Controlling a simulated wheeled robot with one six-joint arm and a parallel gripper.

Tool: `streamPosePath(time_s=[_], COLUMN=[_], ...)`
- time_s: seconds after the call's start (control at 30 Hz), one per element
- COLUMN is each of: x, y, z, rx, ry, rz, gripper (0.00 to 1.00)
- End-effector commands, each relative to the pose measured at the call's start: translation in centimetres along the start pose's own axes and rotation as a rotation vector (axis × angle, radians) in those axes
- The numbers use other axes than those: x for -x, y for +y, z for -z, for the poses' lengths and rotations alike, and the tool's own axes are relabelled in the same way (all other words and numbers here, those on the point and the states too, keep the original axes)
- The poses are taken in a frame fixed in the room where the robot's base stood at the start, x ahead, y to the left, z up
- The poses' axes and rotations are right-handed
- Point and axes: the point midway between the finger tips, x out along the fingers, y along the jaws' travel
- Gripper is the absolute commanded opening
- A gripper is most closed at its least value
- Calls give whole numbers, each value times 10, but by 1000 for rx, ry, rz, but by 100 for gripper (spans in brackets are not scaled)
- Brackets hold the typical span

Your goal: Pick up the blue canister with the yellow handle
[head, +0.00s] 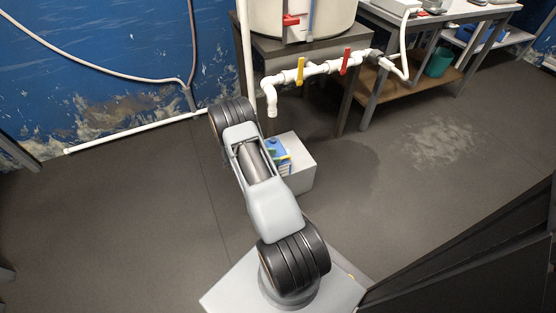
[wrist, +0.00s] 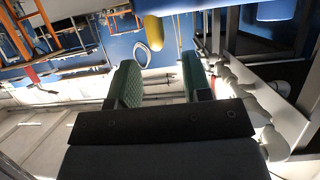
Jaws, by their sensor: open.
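The blue canister (head: 272,146) stands on a light grey box (head: 300,178) in the head view, below the white pipe. My arm hides much of it, and a small yellow part shows on it. My gripper (wrist: 160,77) shows in the wrist view as two green-padded fingers, apart, with nothing between them. In the head view my gripper is hidden. A rounded yellow thing (wrist: 154,33) shows beyond the fingers in the wrist view; I cannot tell whether it belongs to the canister.
A white pipe (head: 325,68) with a yellow valve handle (head: 300,70) and a red one (head: 345,62) runs above the box. A tank (head: 262,18) stands on a table behind. A teal bin (head: 439,62) sits on a lower shelf at right. The floor at left and right is clear.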

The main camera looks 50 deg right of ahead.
Motion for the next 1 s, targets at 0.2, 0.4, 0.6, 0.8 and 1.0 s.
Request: streamPosePath(time_s=[0.2, 0.4, 0.6, 0.8, 1.0], x=[-20, -45, -54, -53, -53], y=[2, 2, 1, 1, 1], z=[-5, -4, -2, -2, -2], rx=[0, -1, 0, 0, 0], ry=[-1, 0, -1, -1, -1], rz=[-2, 0, 2, 2, 2], gripper=[45, 45, 45, 45, 26])
